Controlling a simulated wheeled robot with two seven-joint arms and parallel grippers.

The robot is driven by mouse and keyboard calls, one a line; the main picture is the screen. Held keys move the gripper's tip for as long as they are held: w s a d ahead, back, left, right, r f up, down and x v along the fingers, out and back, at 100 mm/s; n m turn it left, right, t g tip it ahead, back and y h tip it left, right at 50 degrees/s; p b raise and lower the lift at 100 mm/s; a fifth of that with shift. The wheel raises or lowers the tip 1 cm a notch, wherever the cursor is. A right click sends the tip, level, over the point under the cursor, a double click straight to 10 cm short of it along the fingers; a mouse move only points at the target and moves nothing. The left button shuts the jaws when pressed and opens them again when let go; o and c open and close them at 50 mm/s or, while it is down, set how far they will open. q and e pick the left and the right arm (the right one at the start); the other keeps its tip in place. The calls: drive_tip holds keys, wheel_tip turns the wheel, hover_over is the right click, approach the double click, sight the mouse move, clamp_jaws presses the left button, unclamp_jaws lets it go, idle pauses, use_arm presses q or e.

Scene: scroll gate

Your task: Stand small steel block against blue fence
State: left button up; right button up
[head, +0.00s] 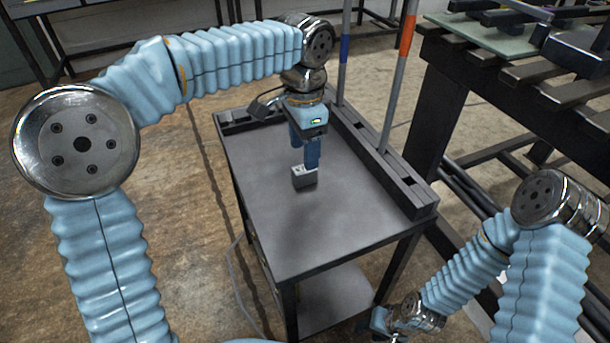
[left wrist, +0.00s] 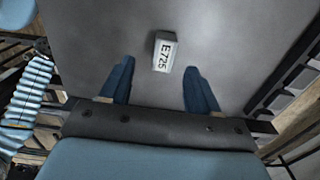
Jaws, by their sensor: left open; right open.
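The small steel block (head: 304,178) is a light grey box on the dark grey table top. In the left wrist view the block (left wrist: 164,50) shows a pale face marked E725 and lies just past the fingertips, between their lines. My left gripper (head: 306,160) points down over the block, open and holding nothing. Its two blue fingers also show in the left wrist view (left wrist: 158,75). A post with a blue band (head: 344,48) rises at the table's back right; no fence is itself clearly blue.
A dark rail (head: 392,185) runs along the table's right side, with an orange-banded post (head: 407,35) by it. Another dark low piece (head: 240,119) lies at the back left edge. The table top (head: 285,240) in front of the block is clear. A slatted bench (head: 545,70) stands right.

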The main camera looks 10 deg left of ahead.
sight(304, 175)
use_arm(q)
drive_tip(key=f, duration=0.5)
drive_tip(key=shift+w+f, duration=0.15)
drive_tip(key=shift+w, duration=0.2)
drive_tip(key=shift+c, duration=0.3)
clamp_jaws()
